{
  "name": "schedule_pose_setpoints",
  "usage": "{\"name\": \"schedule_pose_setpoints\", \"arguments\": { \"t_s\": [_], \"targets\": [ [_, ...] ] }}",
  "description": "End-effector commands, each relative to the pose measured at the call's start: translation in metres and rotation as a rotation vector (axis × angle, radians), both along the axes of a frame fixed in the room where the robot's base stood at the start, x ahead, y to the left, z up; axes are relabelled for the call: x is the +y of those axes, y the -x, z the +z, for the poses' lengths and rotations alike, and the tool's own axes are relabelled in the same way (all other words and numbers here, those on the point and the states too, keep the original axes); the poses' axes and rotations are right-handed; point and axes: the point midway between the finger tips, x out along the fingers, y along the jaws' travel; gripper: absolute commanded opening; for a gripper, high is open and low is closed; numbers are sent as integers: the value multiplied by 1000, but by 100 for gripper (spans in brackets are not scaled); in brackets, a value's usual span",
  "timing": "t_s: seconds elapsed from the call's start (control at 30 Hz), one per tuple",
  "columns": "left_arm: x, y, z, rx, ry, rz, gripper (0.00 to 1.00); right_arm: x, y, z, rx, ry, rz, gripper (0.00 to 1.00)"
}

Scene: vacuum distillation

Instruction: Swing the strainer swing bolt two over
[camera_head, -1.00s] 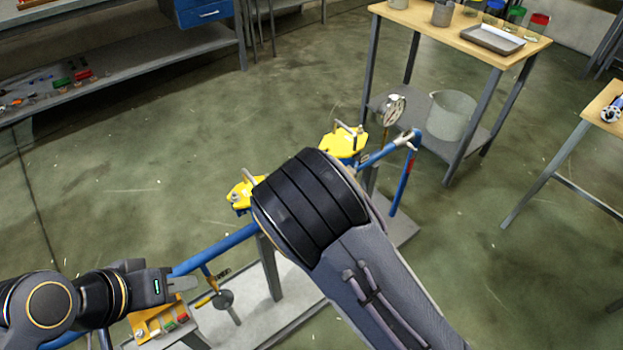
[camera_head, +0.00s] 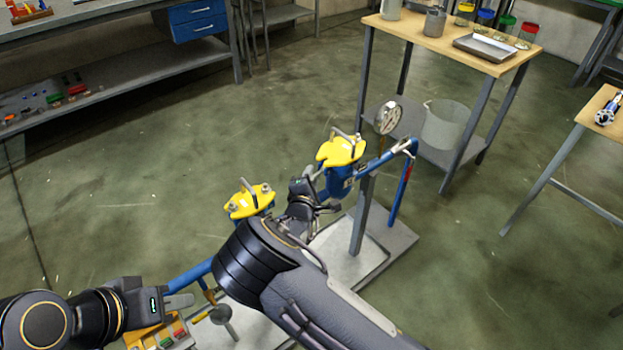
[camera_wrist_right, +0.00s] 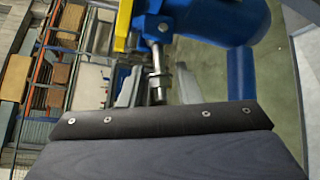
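Two yellow covers with handles top the blue strainer bodies, one at left (camera_head: 248,201) and one further right (camera_head: 342,150). My right gripper (camera_head: 325,190) is beside the right strainer body (camera_head: 340,182), below its cover. In the right wrist view a metal swing bolt with a nut (camera_wrist_right: 157,77) hangs beside the yellow cover edge (camera_wrist_right: 122,25) and blue body (camera_wrist_right: 215,18). My right gripper's grey fingers (camera_wrist_right: 158,90) stand apart, one on each side of the bolt; contact is unclear. My left gripper (camera_head: 178,303) is low at left near the blue pipe; its finger gap is unclear.
A pressure gauge (camera_head: 388,118) stands behind the right strainer. The blue pipe (camera_head: 190,276) runs along a grey base plate (camera_head: 392,238). A wooden-topped table (camera_head: 440,38) with containers and a lower-shelf bucket (camera_head: 446,124) stands behind. Floor at right is open.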

Motion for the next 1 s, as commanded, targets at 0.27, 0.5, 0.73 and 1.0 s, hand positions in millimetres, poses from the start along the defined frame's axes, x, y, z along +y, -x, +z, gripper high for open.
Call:
{"name": "schedule_pose_setpoints", "arguments": {
  "t_s": [0.27, 0.5, 0.73, 1.0],
  "targets": [
    [0, 0, 0, 0, 0, 0, 30, 0, -1, 0, 1, 0, 0, 28],
    [0, 0, 0, 0, 0, 0, 30, 0, -1, 0, 1, 0, 0, 0],
    [0, 0, 5, 0, 0, 0, 30, -1, -1, 3, 15, -20, -1, 0],
    [0, 0, 25, 0, 0, 0, 30, -1, -1, 14, 97, -132, -2, 0]
  ]
}}
